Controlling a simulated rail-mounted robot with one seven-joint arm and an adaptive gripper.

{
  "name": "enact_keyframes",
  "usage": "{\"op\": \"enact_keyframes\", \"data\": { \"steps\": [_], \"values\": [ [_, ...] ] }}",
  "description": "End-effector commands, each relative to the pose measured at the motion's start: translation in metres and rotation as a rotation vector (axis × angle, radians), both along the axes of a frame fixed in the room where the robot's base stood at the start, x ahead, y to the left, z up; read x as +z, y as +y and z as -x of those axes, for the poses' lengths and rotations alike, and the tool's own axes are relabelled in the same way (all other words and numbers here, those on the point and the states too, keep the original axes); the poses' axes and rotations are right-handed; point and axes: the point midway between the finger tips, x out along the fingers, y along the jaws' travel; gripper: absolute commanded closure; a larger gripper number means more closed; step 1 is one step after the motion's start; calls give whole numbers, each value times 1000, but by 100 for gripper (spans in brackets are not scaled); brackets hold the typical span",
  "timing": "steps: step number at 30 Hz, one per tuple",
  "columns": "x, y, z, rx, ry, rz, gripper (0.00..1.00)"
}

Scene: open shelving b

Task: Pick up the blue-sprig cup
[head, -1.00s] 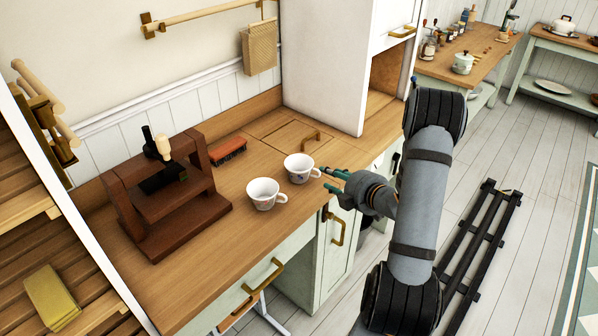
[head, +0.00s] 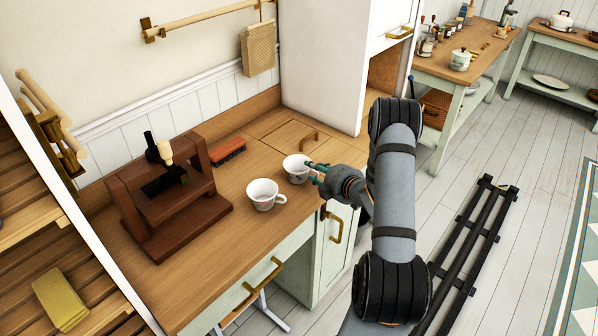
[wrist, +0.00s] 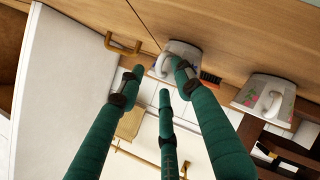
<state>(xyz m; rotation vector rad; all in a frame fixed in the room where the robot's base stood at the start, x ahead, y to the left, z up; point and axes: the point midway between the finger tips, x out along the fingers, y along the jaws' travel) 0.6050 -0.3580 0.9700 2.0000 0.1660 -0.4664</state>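Two white cups stand upright on the wooden counter. The farther cup (head: 294,169), beside my gripper, appears to be the blue-sprig one; its pattern is too small to read clearly now. It also shows at the top middle of the wrist view (wrist: 186,48), its handle toward my fingers. The nearer cup (head: 262,195) bears a pink and green sprig in the wrist view (wrist: 262,94). My gripper (head: 313,173) is open, its green fingers spread on either side of the farther cup's handle in the wrist view (wrist: 158,84). I cannot tell whether they touch it.
A dark wooden stand (head: 180,222) is on the counter to the left. A red-orange brush (head: 229,149) lies behind the cups. A brass handle (head: 310,141) is set in the counter, and a white cabinet (head: 325,65) rises behind. Bare counter lies in front.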

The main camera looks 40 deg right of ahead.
Motion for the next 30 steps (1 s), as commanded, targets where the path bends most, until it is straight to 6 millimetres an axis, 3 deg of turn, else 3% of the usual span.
{"op": "enact_keyframes", "data": {
  "steps": [17, 30],
  "values": [
    [0, 0, 0, 0, 1, -1, 100],
    [0, 0, 1, -1, 0, -1, 100]
  ]
}}
